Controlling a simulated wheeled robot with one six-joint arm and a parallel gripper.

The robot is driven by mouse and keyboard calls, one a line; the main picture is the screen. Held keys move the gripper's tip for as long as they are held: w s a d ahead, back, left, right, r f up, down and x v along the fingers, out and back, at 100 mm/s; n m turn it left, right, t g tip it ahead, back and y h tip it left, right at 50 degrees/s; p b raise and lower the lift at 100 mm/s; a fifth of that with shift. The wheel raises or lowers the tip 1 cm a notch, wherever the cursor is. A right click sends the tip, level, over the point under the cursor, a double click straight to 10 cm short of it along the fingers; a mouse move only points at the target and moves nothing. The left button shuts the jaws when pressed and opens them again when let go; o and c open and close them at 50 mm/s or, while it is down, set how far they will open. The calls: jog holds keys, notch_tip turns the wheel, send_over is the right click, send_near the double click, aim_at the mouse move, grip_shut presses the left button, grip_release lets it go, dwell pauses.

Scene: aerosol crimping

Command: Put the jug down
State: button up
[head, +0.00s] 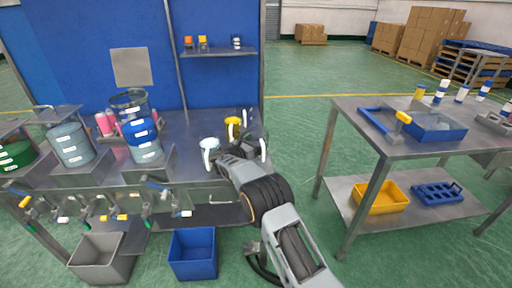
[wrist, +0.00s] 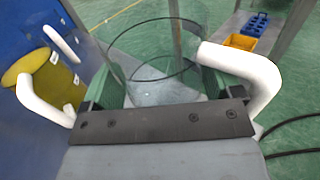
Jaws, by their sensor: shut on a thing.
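My gripper (wrist: 157,88) is shut on a clear, see-through jug (wrist: 150,62), with one dark green finger on each side of it. A thick white handle (wrist: 262,75) stands at the jug's right in the wrist view. In the head view my gripper (head: 243,151) is over the right end of the grey bench, and the arm hides most of the held jug. A white handle (head: 263,149) shows just right of the gripper. I cannot tell whether the jug's base touches the bench.
A yellow jug (head: 233,122) stands just behind the gripper, and a pale blue-white jug (head: 209,144) just left. Drums (head: 72,146) stand further left on the bench (head: 190,118). A blue bin (head: 193,252) is on the floor. A separate table (head: 350,112) stands right, across green floor.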

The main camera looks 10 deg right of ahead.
jog(key=shift+s+f, duration=0.1)
jog(key=shift+f, duration=0.75)
jog(key=o, duration=1.1)
jog(key=shift+f, duration=0.1)
